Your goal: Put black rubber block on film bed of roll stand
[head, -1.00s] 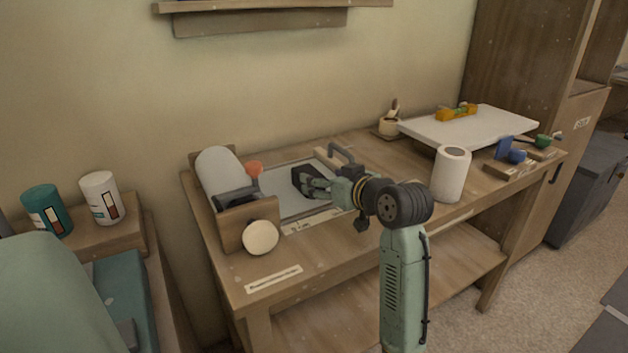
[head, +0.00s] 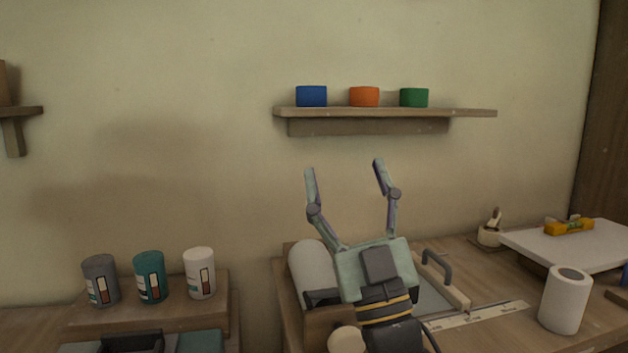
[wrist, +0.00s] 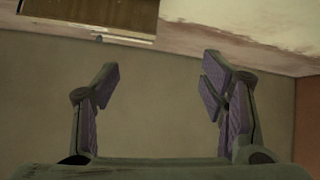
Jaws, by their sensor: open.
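My gripper (head: 344,167) is raised in front of the wall, fingers pointing up, wide apart and empty. The wrist view shows its open fingers (wrist: 158,78) with nothing between them. The roll stand (head: 318,326) is on the bench behind and below my gripper, with a white roll (head: 307,264) at its left. Its pale film bed (head: 434,299) shows only partly, to the right of my wrist. I cannot make out the black rubber block now; my gripper and wrist cover much of the bed.
A wall shelf (head: 462,113) with blue, orange and green cups is above my gripper. Several jars (head: 150,278) stand on a wooden riser at left. A white cylinder (head: 564,300) and a white board (head: 590,246) occupy the bench's right side.

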